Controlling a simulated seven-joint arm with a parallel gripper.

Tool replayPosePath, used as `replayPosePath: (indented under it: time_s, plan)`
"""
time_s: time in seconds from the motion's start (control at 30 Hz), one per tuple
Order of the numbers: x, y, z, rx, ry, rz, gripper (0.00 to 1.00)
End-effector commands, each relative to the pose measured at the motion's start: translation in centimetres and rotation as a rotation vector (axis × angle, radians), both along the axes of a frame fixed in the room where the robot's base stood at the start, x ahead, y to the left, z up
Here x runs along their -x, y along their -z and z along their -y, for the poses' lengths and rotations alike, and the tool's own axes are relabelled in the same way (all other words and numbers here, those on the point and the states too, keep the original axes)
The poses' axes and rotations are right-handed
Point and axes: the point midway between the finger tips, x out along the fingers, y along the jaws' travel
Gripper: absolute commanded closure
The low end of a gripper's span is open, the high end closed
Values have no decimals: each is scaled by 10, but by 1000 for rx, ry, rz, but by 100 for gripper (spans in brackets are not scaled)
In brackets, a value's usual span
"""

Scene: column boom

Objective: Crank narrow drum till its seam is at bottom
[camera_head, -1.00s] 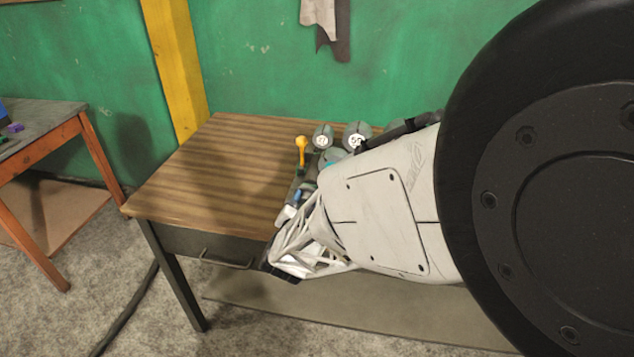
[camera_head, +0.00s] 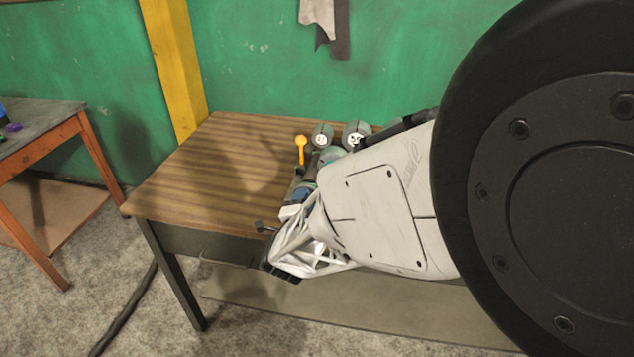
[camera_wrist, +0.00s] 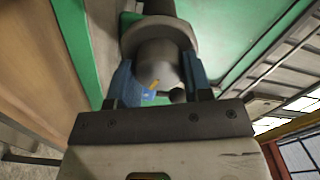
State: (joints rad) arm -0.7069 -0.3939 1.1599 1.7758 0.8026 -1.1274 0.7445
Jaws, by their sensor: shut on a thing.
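My gripper (camera_wrist: 156,66) has its blue fingers on both sides of a grey rounded piece (camera_wrist: 158,68) and is shut on it. A wider grey ring and cylinder stand behind that piece. A small dark knob (camera_wrist: 178,95) shows beside the right finger. Two grey-green drums with white labelled ends, a left one (camera_head: 322,139) and a right one (camera_head: 356,134), stand behind. No seam can be made out; my arm hides much of the mechanism.
A yellow-topped lever (camera_head: 301,148) stands just behind my gripper. The wooden table (camera_head: 205,175) is bare on its left half. Another table (camera_head: 40,125) stands at far left. A green wall (camera_head: 270,60) closes the back.

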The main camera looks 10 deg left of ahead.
Motion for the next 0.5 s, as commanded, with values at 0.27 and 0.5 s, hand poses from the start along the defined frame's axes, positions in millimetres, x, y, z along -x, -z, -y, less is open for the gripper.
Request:
replayPosePath:
  time_s: [0.27,0.5]
  plan:
    - [0,1,0,-5,-1,-1,78]
    - [0,1,0,-4,-1,-1,34]
